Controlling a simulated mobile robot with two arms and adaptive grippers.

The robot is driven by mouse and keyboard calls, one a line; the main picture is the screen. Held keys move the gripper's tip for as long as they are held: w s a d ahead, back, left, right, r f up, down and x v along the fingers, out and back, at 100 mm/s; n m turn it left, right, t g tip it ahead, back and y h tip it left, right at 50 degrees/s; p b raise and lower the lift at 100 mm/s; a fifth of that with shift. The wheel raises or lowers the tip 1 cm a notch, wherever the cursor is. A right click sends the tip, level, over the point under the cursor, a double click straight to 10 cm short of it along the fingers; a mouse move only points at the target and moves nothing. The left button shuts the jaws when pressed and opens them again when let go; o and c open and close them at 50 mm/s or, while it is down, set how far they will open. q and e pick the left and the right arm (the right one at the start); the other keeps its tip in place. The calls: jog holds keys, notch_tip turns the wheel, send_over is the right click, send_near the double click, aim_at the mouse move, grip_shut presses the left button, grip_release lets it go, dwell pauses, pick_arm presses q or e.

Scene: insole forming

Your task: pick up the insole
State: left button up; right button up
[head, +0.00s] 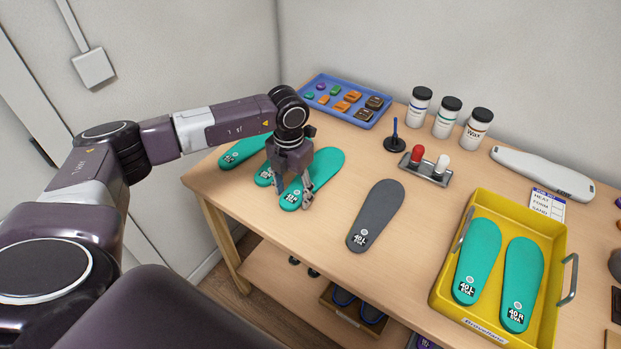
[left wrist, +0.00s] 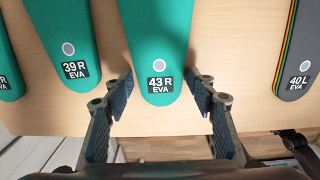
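Several green insoles lie at the left end of the wooden table. The one labelled 43 R EVA (left wrist: 160,45) lies between the open fingers of my left gripper (left wrist: 160,98), with its heel end toward the gripper. The same insole shows in the head view (head: 322,170), under and beside my left gripper (head: 296,196). The fingers are apart and I see no contact. The 39 R insole (left wrist: 62,35) lies to its left. A grey 40 L insole (head: 376,214) lies to the right, also in the left wrist view (left wrist: 303,45). My right gripper is not in view.
A yellow tray (head: 447,264) with two green insoles, 40 L and 40 R, stands at the right. A blue tray (head: 318,98) of small parts, jars (head: 447,118) and a stand with red and white knobs (head: 428,170) are at the back. Bare table surrounds the grey insole.

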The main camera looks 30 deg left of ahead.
pick_arm(q)
jog(key=c, duration=0.5)
jog(key=shift+r, duration=0.2)
jog(key=shift+w+r, duration=0.1)
jog(key=shift+r, duration=0.5)
jog(key=shift+r+b, duration=1.9)
jog(key=shift+r, duration=7.4)
